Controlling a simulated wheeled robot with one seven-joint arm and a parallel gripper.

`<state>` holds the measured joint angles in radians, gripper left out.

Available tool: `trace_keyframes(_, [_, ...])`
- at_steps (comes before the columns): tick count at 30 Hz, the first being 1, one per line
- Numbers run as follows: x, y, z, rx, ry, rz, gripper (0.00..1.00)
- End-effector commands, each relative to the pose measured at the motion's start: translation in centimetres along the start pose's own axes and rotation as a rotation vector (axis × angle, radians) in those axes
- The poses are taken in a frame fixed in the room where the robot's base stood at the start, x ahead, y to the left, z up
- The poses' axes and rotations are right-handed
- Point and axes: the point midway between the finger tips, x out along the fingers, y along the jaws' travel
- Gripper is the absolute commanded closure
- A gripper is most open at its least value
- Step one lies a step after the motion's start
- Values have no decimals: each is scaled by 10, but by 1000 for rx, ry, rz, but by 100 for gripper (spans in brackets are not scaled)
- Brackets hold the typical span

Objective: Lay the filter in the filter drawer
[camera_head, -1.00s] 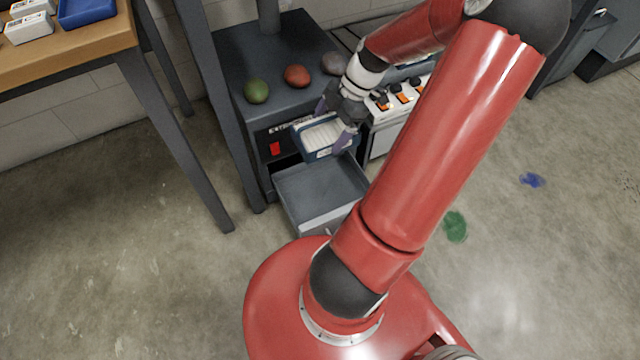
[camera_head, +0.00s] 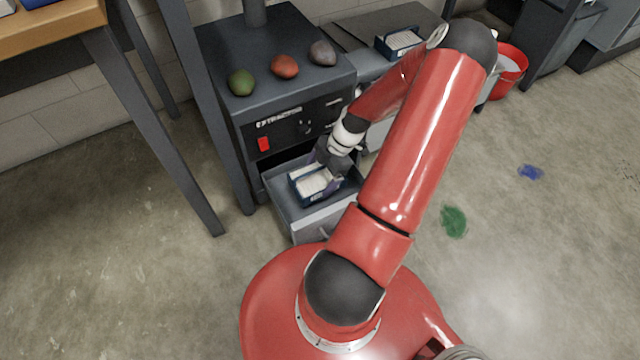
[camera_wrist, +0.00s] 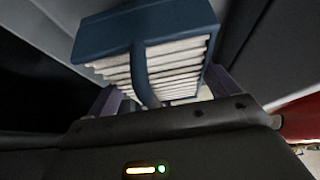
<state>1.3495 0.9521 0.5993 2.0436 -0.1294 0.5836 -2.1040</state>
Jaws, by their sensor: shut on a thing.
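The filter (camera_head: 311,181) is a blue-framed block with white pleats. It sits low inside the open grey filter drawer (camera_head: 324,217), within its walls. My gripper (camera_head: 331,174) is shut on the filter and reaches down into the drawer from above. In the wrist view the filter (camera_wrist: 152,52) fills the upper middle, with its blue frame and pleats between my fingers. Whether the filter touches the drawer floor is hidden.
The drawer belongs to a dark extraction cabinet (camera_head: 275,60) with a red switch (camera_head: 264,144). Green (camera_head: 241,82), red (camera_head: 285,66) and grey (camera_head: 323,53) lumps lie on top. Another blue-framed filter (camera_head: 400,43) lies behind. A table leg (camera_head: 150,125) stands left. Open floor lies right.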

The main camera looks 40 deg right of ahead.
Motion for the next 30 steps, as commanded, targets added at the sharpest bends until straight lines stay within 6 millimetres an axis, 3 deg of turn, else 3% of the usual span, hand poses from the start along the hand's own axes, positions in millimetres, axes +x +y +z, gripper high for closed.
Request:
trace_keyframes(9, [35, 0, 20, 0, 1, -1, 40])
trace_keyframes(20, [39, 0, 22, 0, 0, 0, 40])
trace_keyframes(21, [38, 0, 22, 0, 0, 0, 9])
trace_keyframes(24, [38, 0, 22, 0, 0, 0, 0])
trace_keyframes(30, [36, 0, 21, 0, 0, 0, 0])
